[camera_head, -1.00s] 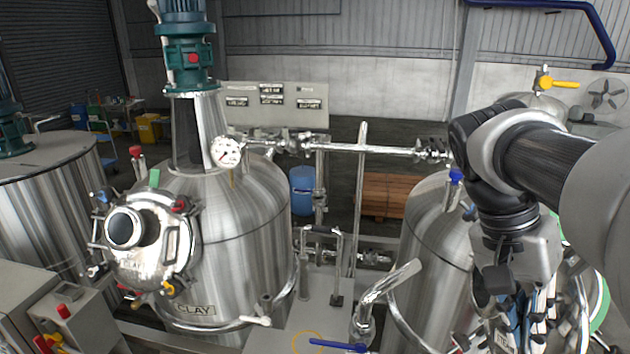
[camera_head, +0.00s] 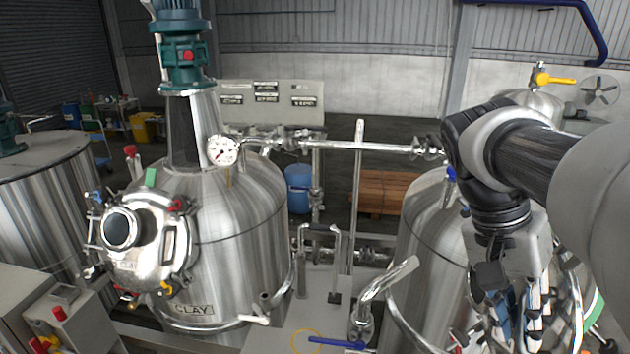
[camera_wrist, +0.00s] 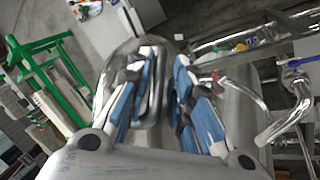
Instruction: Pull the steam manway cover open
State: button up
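The right-hand steel tank (camera_head: 430,245) stands partly behind my arm in the head view. Its name plate does not show, so I cannot read whether it is the steam tank. My gripper (camera_head: 520,325) hangs low in front of that tank's right side, with blue-and-white fingers. In the wrist view my gripper (camera_wrist: 164,60) has its fingers apart, on either side of a shiny, rounded steel part (camera_wrist: 155,85). This part may belong to the manway cover; I cannot tell whether the fingers touch it. The manway is mostly hidden by my gripper in the head view.
The left tank (camera_head: 240,240), marked CLAY, has a closed round manway cover (camera_head: 150,255). A pipe with a blue-handled valve (camera_head: 340,343) stands between the tanks. Green framing (camera_wrist: 50,75) lies at the left of the wrist view.

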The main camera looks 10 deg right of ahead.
jog(key=shift+r, duration=0.1)
jog(key=v, duration=1.1)
jog(key=shift+w+r, duration=0.15)
jog(key=shift+r, duration=0.2)
jog(key=shift+a, duration=0.15)
jog(key=s+a+f+n+t+y+b, duration=0.1)
jog(key=a+f+n+b, duration=0.3)
jog(key=f+b, duration=0.5)
jog(key=s+a+f+n+t+y+b, duration=0.1)
jog(key=a+f+n+t+b, duration=0.3)
jog(key=f, duration=1.8)
jog(key=s+a+f+n+t+y+b, duration=0.1)
jog(key=s+a+f+n+t+b, duration=0.2)
jog(key=f+b, duration=1.1)
jog(key=a+f+n, duration=0.1)
jog(key=a+f, duration=0.1)
jog(key=a, duration=0.1)
jog(key=shift+s+y, duration=0.3)
jog(key=shift+y, duration=0.1)
